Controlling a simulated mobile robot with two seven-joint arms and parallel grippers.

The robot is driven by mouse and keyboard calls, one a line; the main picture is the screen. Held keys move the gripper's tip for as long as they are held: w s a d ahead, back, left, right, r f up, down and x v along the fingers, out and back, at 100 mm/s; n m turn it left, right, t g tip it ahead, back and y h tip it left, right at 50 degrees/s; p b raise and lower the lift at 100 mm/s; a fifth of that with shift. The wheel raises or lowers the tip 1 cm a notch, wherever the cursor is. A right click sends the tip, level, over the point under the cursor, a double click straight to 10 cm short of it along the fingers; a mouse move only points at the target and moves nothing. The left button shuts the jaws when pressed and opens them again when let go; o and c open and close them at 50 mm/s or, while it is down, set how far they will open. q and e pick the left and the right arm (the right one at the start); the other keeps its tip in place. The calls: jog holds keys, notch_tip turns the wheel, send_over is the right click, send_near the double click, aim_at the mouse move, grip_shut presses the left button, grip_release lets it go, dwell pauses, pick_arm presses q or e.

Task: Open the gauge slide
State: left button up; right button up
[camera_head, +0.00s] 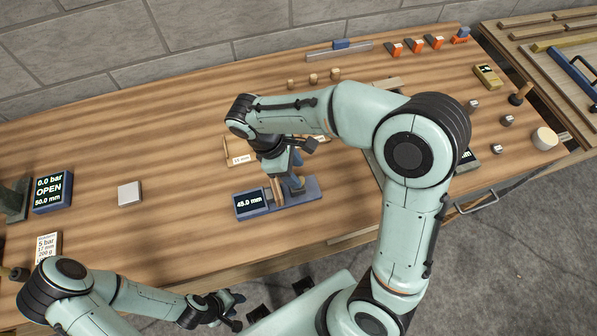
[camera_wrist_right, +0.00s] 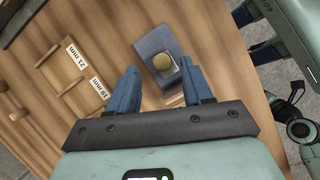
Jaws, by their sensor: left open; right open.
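The gauge is a blue base (camera_head: 312,188) with a display block (camera_head: 250,204) reading 45.0 mm, near the front edge of the bench. In the right wrist view a blue block (camera_wrist_right: 150,42) with a round tan knob (camera_wrist_right: 162,62) shows between my fingers. My right gripper (camera_head: 285,180) is open and points down over the gauge; it also shows in the right wrist view (camera_wrist_right: 160,68). The fingers stand either side of the knob, apart from it in that view. My left gripper (camera_head: 228,306) is open and empty, off the bench's front edge. My right gripper partly hides the gauge.
Small wooden knobs (camera_head: 313,78) stand behind.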

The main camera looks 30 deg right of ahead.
pick_arm(q)
jog(key=shift+w+r+p, duration=0.8)
jog(key=shift+w+r, duration=0.15)
jog(key=shift+r, duration=0.2)
pick_arm(e)
jog(key=v, duration=1)
